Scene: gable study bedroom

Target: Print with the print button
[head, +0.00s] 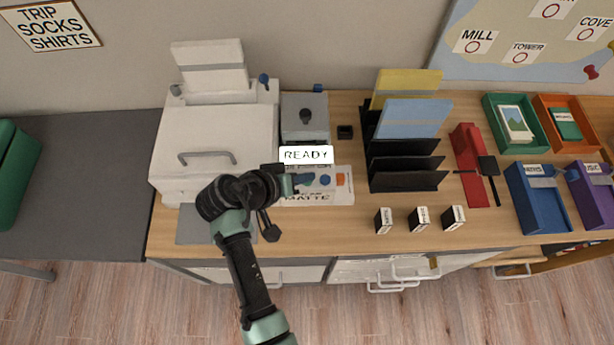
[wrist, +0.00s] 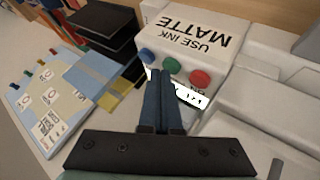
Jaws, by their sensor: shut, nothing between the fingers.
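The white printer (head: 213,140) stands on the left of the desk, with its control panel (head: 335,197) to its right. The panel carries the words "USE INK MATTE" and a "READY" display (head: 306,155). In the wrist view a row of round buttons shows on the panel, with a blue button (wrist: 146,55) at the left and a red button (wrist: 200,78) at the right. My gripper (head: 292,181) is shut and empty over the left part of the panel. In the wrist view its fingertips (wrist: 158,75) are close to the buttons; contact cannot be told.
A black file rack (head: 405,180) with coloured folders stands right of the panel. Several small ink boxes (head: 420,219) stand at the desk's front.

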